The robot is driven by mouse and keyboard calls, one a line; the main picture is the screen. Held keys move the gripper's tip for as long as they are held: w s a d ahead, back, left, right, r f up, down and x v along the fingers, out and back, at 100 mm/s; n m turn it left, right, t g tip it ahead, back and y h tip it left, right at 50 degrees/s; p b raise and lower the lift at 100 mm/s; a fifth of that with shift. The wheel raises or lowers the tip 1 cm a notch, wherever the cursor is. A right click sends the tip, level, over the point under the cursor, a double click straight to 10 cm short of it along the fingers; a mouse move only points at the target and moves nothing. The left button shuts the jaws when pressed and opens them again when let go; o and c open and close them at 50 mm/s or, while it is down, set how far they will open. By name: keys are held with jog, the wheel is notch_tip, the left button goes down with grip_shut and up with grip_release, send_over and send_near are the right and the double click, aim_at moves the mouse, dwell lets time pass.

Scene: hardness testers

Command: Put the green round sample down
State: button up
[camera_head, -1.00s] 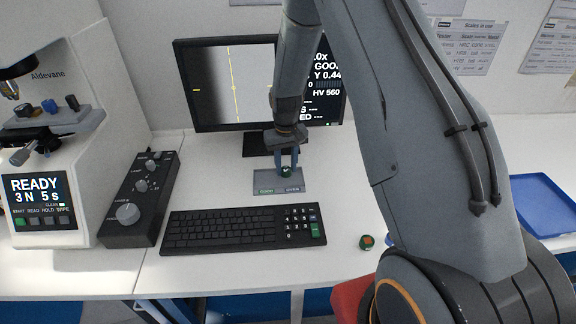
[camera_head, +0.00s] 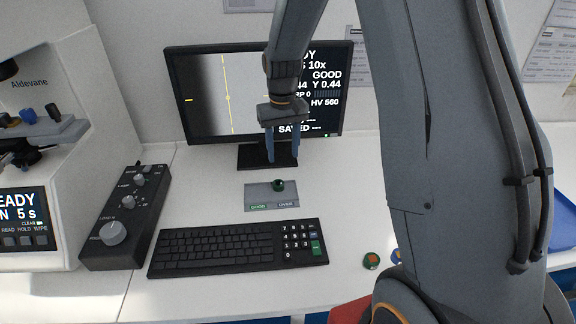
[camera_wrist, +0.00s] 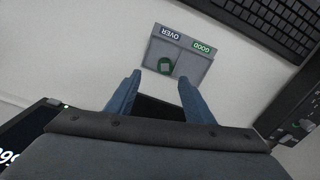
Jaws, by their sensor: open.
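The green round sample (camera_head: 278,185) rests on the small grey two-part tray (camera_head: 258,197), on the side marked OVER, near the back edge. The sample (camera_wrist: 165,65) and tray (camera_wrist: 196,68) also show in the wrist view, with the GOOD side bare. My gripper (camera_head: 282,161) is open and empty, above and behind the sample and in front of the monitor stand. In the wrist view the spread fingers (camera_wrist: 160,78) point toward the tray, with the sample clear of both.
A monitor (camera_head: 255,90) stands behind the tray, and a keyboard (camera_head: 235,248) lies in front. A control box (camera_head: 125,220) and tester (camera_head: 40,150) are at left. A green sample with an orange top (camera_head: 371,261) and a partly hidden blue one sit at right, near a blue tray (camera_head: 566,240).

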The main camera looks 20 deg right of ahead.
jog(key=s+r, duration=0.1)
jog(key=s, duration=1)
jog(key=s+r+t, duration=0.1)
jog(key=s+r, duration=0.1)
jog(key=s, duration=0.9)
jog(key=shift+s+r, duration=0.3)
jog(key=shift+s, duration=0.05)
